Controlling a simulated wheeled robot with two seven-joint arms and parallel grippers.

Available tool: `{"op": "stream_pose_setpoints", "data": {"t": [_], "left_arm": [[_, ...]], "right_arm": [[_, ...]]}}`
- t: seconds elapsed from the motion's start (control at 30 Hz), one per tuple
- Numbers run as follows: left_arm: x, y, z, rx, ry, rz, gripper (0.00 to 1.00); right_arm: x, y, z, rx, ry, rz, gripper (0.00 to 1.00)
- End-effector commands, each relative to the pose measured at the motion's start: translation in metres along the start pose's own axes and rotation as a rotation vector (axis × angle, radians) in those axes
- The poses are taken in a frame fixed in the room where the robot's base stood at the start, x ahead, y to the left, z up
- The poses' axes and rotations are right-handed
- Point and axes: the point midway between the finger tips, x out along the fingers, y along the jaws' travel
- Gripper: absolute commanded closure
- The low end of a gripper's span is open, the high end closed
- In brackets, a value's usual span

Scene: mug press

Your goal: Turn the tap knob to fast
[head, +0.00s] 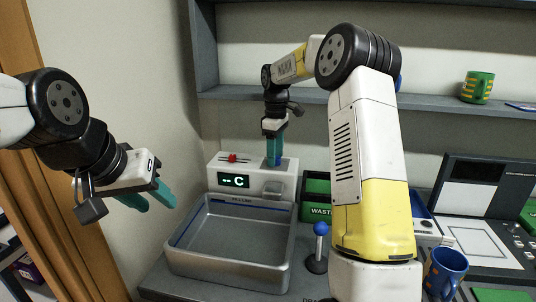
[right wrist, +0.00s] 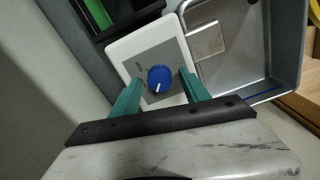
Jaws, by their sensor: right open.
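The tap unit (head: 248,185) is a white box behind the steel sink, with a display reading "-- C". Its blue tap knob (right wrist: 160,78) sits on a grey panel in the right wrist view. My right gripper (right wrist: 160,92) is open, with one teal finger on each side of the knob and visible gaps. In the head view the right gripper (head: 273,150) points down over the unit. My left gripper (head: 148,198) is open and empty at the left.
The sink (head: 235,270) is empty. A green waste bin (head: 316,186) stands right of the tap unit. A blue-topped lever (head: 320,229), a blue mug (head: 445,270) and a press-like machine (head: 485,200) are further right. A green mug (head: 477,87) stands on the shelf.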

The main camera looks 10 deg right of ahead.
Motion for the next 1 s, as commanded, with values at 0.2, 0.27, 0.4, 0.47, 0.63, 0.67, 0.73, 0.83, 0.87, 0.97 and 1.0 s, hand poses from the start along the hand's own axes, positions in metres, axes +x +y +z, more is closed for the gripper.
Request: {"op": "stream_pose_setpoints", "data": {"t": [0.2,0.27,0.4,0.47,0.63,0.67,0.73,0.83,0.87,0.97,1.0], "left_arm": [[0.0,0.0,0.0,0.0,0.0,0.0,0.6],[0.0,0.0,0.0,0.0,0.0,0.0,0.6],[0.0,0.0,0.0,0.0,0.0,0.0,0.6],[0.0,0.0,0.0,0.0,0.0,0.0,0.6],[0.0,0.0,0.0,0.0,0.0,0.0,0.6],[0.0,0.0,0.0,0.0,0.0,0.0,0.6],[0.0,0.0,0.0,0.0,0.0,0.0,0.6],[0.0,0.0,0.0,0.0,0.0,0.0,0.6],[0.0,0.0,0.0,0.0,0.0,0.0,0.6],[0.0,0.0,0.0,0.0,0.0,0.0,0.6],[0.0,0.0,0.0,0.0,0.0,0.0,0.6]], "right_arm": [[-0.0002,0.0001,0.0,0.0,0.0,0.0,0.64],[-0.0002,0.0001,0.0,0.0,0.0,0.0,0.75],[-0.0003,0.0002,0.0,0.0,0.0,0.0,1.0],[-0.0004,0.0002,0.0,0.0,0.0,0.0,1.0],[-0.0005,0.0003,0.0,0.013,0.0,0.001,1.0],[-0.0005,0.0003,0.0,0.018,0.0,0.001,1.0],[-0.0006,0.0004,0.0002,0.039,0.0,0.001,1.0],[-0.0006,0.0004,0.0001,0.084,0.0,0.001,1.0],[-0.0007,0.0002,-0.0001,0.1,0.0,0.001,1.0],[-0.0007,0.0001,-0.0004,0.168,0.0,0.001,1.0],[-0.0007,0.0003,-0.0002,0.2,0.0,0.001,1.0]]}}
